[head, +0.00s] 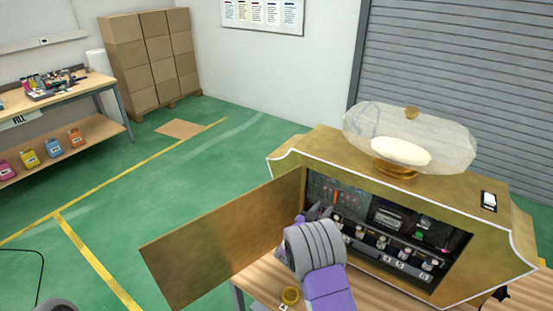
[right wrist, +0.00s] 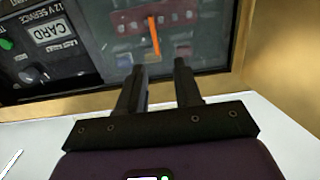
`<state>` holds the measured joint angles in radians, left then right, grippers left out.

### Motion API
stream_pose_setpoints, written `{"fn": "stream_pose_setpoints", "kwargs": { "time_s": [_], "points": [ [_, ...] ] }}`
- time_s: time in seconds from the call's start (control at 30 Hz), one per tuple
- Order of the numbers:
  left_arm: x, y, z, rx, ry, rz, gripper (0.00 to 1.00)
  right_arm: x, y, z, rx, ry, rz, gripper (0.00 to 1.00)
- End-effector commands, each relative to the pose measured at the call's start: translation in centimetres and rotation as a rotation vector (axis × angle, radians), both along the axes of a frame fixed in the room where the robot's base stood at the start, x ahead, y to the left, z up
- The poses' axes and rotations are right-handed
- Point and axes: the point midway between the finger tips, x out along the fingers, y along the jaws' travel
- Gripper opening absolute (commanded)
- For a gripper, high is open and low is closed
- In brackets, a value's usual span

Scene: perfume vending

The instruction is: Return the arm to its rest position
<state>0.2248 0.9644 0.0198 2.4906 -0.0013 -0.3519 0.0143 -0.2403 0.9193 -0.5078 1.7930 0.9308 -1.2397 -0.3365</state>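My right arm (head: 318,250), grey and purple, reaches from the bottom of the head view to the open front of a brass-coloured vending machine (head: 330,150). My right gripper (right wrist: 160,68) shows in the right wrist view with two dark fingers apart and nothing between them. Its fingers point toward the machine's inside panel (right wrist: 150,35), which has a CARD label and an orange strip (right wrist: 154,36) beyond the fingertips. In the head view the arm mostly hides this gripper. My left gripper is not in view.
The machine's door (head: 215,240) stands open to the left of my right arm. A small brass ring-like piece (head: 290,295) lies on the wooden table (head: 262,283).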

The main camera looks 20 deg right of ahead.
Motion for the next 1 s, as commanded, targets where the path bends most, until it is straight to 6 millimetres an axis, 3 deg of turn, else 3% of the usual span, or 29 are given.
{"fn": "stream_pose_setpoints", "kwargs": {
  "time_s": [0.13, 0.23, 0.37, 0.47, 0.6, 0.7, 0.83, 1.0],
  "points": [
    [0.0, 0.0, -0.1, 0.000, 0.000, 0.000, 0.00, -0.1, 0.1, -0.8, 0.012, 0.017, 0.012, 0.34],
    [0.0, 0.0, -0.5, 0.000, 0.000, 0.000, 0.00, -0.5, 0.8, -4.1, 0.066, 0.086, 0.065, 0.34],
    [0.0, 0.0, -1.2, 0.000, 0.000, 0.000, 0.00, -2.4, 3.4, -11.9, 0.217, 0.254, 0.193, 0.34],
    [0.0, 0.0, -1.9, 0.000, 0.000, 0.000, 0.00, -5.3, 6.8, -18.3, 0.369, 0.412, 0.307, 0.34],
    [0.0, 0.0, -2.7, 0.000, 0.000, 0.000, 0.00, -11.1, 12.5, -25.5, 0.591, 0.629, 0.454, 0.34],
    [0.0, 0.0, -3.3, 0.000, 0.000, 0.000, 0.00, -16.3, 16.9, -29.0, 0.754, 0.785, 0.552, 0.34],
    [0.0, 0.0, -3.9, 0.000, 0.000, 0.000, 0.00, -23.3, 22.1, -31.4, 0.943, 0.971, 0.669, 0.34],
    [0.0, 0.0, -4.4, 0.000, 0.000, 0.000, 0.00, -30.0, 26.5, -31.6, 1.103, 1.145, 0.779, 0.34]
  ]
}}
